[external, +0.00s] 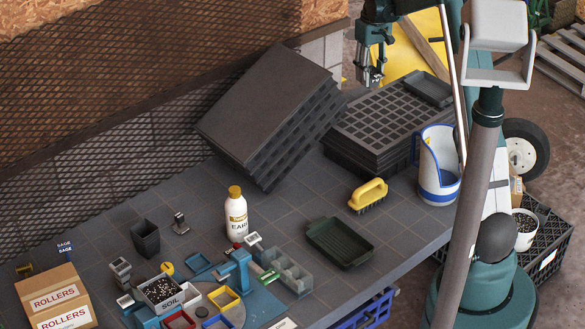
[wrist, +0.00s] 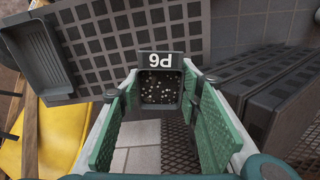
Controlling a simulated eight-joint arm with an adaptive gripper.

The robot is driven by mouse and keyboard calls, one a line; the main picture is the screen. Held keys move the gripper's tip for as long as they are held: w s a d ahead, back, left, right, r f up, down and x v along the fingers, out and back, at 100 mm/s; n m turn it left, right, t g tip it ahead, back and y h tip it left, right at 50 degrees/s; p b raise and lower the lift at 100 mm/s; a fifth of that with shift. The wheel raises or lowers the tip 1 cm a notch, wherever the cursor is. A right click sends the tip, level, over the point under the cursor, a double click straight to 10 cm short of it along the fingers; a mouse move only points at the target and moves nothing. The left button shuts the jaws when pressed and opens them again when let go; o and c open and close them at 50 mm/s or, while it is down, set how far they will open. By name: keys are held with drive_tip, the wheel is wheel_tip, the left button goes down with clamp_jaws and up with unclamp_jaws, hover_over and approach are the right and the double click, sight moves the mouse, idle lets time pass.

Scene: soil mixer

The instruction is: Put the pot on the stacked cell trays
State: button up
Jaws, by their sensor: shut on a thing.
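A small dark square pot (wrist: 160,90) of dark, white-flecked soil sits between the green fingers of my gripper (wrist: 158,100) in the wrist view. In the external view my gripper (external: 371,74) hangs in the air at the back, above and behind the stacked cell trays; the pot is hard to make out there. The stacked cell trays (external: 372,124) are black with a grid of cells, at the table's back right. They also show at the top of the wrist view (wrist: 140,35), apart from the pot.
A shallow black tray (external: 428,88) lies on the stack's right back corner. Other black trays (external: 268,110) lean to its left. A white-and-blue jug (external: 437,175) and yellow brush (external: 368,195) stand in front. An empty black pot (external: 146,238) stands at the left.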

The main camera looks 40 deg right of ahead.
drive_tip(key=shift+f, duration=1.65)
drive_tip(key=shift+f, duration=3.1)
drive_tip(key=shift+f, duration=0.1)
drive_tip(key=shift+f, duration=1.75)
drive_tip(key=shift+f, duration=0.15)
drive_tip(key=o, duration=0.4)
drive_tip(key=shift+o, duration=0.8)
